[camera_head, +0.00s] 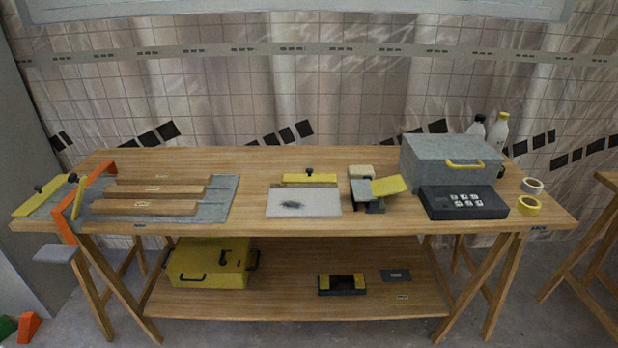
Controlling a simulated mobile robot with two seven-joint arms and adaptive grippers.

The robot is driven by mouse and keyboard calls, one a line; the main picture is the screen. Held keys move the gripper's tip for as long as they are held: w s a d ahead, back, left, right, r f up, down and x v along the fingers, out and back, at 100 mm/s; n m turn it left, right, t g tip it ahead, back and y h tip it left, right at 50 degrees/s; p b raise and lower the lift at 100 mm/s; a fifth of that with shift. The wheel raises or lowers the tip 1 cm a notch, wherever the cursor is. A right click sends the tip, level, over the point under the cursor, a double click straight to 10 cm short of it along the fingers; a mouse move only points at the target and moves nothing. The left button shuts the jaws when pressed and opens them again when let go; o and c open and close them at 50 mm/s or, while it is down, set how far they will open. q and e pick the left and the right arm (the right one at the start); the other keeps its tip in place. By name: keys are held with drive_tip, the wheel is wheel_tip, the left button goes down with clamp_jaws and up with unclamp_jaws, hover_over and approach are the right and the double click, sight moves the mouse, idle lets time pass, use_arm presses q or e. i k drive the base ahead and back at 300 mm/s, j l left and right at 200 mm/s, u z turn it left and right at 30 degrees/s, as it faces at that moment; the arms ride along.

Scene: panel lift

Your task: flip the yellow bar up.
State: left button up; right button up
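A yellow bar (310,179) with a small black knob lies flat along the back edge of a pale grey panel (320,201) near the middle of the workbench. The panel has a dark smudge on it. To its right, a tilted yellow plate (390,187) sits on a small dark grey block (364,191). Another yellow bar (38,198) with a dark knob lies at the bench's left end. I cannot tell from the picture alone which yellow piece the task means. Neither of my grippers is in view.
The wooden workbench (260,165) has clear room along its back. An orange frame (92,192) and wooden strips (150,192) stand left. A grey box (448,160), black tray (440,205), bottles and tape rolls stand right. A yellow case (205,265) is on the lower shelf.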

sight(310, 178)
drive_tip(key=i, duration=1.6)
